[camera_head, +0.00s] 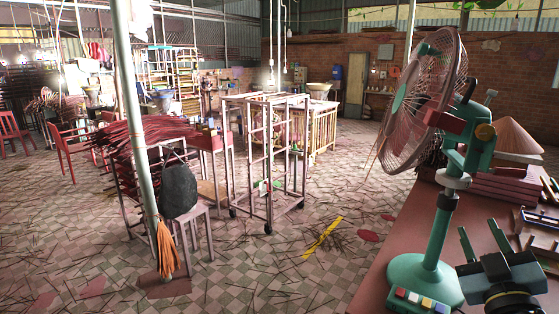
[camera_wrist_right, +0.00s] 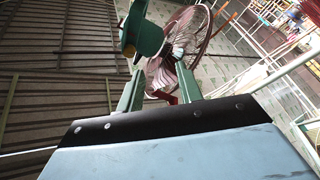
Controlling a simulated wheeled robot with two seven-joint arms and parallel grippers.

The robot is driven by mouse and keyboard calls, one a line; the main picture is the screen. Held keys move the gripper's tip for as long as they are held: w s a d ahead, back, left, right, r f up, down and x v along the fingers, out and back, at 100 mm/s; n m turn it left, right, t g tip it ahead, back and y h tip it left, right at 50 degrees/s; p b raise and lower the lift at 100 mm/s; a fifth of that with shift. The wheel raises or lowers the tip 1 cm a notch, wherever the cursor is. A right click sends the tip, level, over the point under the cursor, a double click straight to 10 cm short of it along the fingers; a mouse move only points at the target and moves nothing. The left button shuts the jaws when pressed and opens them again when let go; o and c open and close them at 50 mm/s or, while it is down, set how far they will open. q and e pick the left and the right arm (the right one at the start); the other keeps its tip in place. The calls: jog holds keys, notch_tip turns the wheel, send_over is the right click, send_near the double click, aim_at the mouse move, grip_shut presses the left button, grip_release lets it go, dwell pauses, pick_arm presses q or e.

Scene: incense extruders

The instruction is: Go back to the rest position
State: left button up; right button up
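My right gripper (camera_head: 482,240) is at the lower right of the head view, over the red table (camera_head: 385,262). Its two green fingers stand apart with nothing visible between them. The fingers also show in the right wrist view (camera_wrist_right: 160,85), spread and empty. A green pedestal fan (camera_head: 432,235) stands on the table just left of the gripper; part of it also shows beyond the fingers in the wrist view (camera_wrist_right: 148,38). I cannot tell whether the gripper touches the fan. My left gripper is not in view.
Stacked red boxes (camera_head: 500,188) and small items lie on the table's right side. A wheeled metal rack (camera_head: 270,165) stands mid-floor. A pole (camera_head: 135,120) and a stool with a dark sack (camera_head: 178,190) stand at left. Tiled floor with scattered sticks lies open between them and the table.

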jog(key=s+a+f+m+g, duration=0.1)
jog(key=s+f+m+g, duration=0.35)
jog(key=f, duration=0.85)
jog(key=s+a+f+n+g+y, duration=0.1)
jog(key=s+a+f+g+y, duration=0.1)
jog(key=s+a+f+g, duration=0.65)
jog(key=s+a+f+n+g+y, duration=0.1)
jog(key=s+a+f+g+y, duration=0.3)
jog(key=s+f, duration=0.7)
notch_tip(320, 180, down, 24)
jog(key=s+g+h+b, duration=0.1)
jog(key=s+g+b, duration=0.1)
jog(key=s+b, duration=0.1)
pick_arm(q)
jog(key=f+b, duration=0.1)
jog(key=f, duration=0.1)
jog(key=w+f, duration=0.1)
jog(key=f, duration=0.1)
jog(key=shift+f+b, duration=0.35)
jog(key=shift+b, duration=0.05)
pick_arm(e)
jog(key=s+d+f+g, duration=0.1)
jog(key=s+d+f, duration=0.2)
jog(key=s+f, duration=1.3)
jog(key=shift+s+f+n+h, duration=0.25)
jog(key=shift+f+n+h, duration=0.1)
jog(key=shift+f, duration=0.45)
